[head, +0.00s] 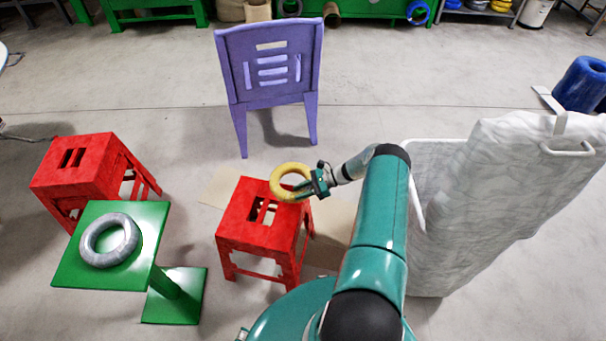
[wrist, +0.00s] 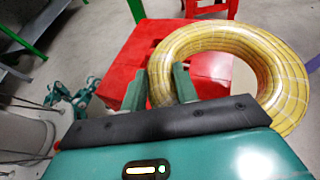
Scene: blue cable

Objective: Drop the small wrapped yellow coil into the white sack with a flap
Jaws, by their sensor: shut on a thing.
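The yellow wrapped coil (head: 277,182) is at my gripper (head: 308,189), over the right back part of a red stool in the head view. In the wrist view my gripper (wrist: 160,85) has its fingers at the near left side of the coil (wrist: 283,62), shut on its ring. Whether the coil still touches the stool top is hard to tell. The white sack (head: 500,190) stands to the right of my arm, with its tall flap (head: 535,165) raised on the right side. Its opening is partly seen behind my arm.
The red stool (head: 240,226) stands below the coil. A grey coil (head: 88,243) lies on a green stand (head: 75,275) at left, beside another red stool (head: 75,168). A purple chair (head: 270,85) stands behind. Floor between chair and sack is clear.

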